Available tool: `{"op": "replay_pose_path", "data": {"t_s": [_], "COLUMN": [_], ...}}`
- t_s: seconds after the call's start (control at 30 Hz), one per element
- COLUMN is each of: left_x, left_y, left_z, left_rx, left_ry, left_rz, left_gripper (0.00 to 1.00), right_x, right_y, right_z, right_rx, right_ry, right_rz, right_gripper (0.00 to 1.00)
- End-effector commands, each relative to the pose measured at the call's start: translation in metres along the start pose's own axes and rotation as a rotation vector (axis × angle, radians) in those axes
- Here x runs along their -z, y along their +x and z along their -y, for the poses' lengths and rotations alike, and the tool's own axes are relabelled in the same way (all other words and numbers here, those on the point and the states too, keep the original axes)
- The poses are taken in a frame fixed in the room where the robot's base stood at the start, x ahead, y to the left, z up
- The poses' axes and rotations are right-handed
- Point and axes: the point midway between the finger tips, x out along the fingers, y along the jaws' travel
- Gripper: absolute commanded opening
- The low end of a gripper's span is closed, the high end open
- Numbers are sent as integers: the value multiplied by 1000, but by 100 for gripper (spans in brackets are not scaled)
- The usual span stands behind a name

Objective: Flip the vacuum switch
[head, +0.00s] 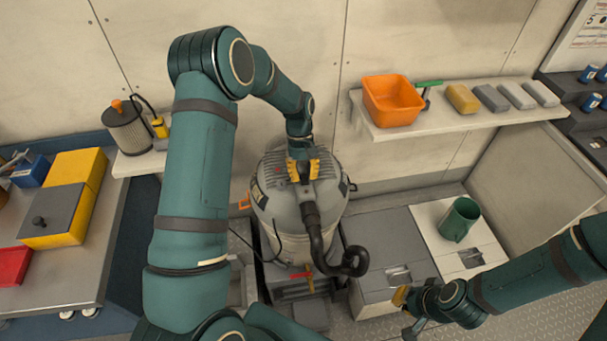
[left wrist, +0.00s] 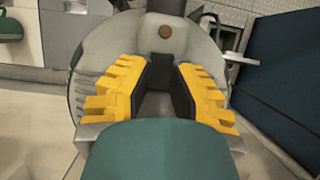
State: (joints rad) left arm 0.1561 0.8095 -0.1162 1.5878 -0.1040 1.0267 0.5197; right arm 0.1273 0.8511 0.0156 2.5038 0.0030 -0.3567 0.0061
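The vacuum (head: 275,205) is a grey drum with a domed lid, standing upright by the back wall. A black hose curls down its front. My left gripper (head: 304,170) is over the middle of the lid, pointing down. In the left wrist view its yellow fingers are apart, with a gap between their dark pads and nothing seen held. The grey vacuum lid (left wrist: 100,55) lies below, with a small round brown spot (left wrist: 165,31) beyond the fingertips. I cannot make out the switch for certain. My right gripper (head: 408,306) is low at the right, away from the vacuum; its opening is unclear.
A shelf (head: 455,120) at the back right holds an orange bin (head: 392,100) and several blocks. A metal bench (head: 75,275) with yellow boxes is at the left.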

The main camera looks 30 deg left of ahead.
Motion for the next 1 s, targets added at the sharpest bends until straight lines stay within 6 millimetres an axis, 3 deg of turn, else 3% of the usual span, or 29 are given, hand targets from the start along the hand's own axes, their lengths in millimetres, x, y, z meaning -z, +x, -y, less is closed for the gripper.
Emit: {"op": "replay_pose_path", "data": {"t_s": [0.27,0.63,0.97,1.0], "left_x": [-1,-5,-5,-5], "left_y": [2,4,3,3], "left_z": [0,0,0,0], "left_rx": [3,4,3,3], "left_ry": [2,1,0,0], "left_rz": [-15,-199,-210,-210], "left_gripper": [0,0,0,33], "right_x": [0,-2,-2,-2], "right_y": [0,5,5,5], "right_z": [0,-2,-2,-2], "right_rx": [0,0,1,0], "right_ry": [0,-1,-1,-1], "right_rz": [0,4,4,4], "right_gripper": [0,0,0,0]}}
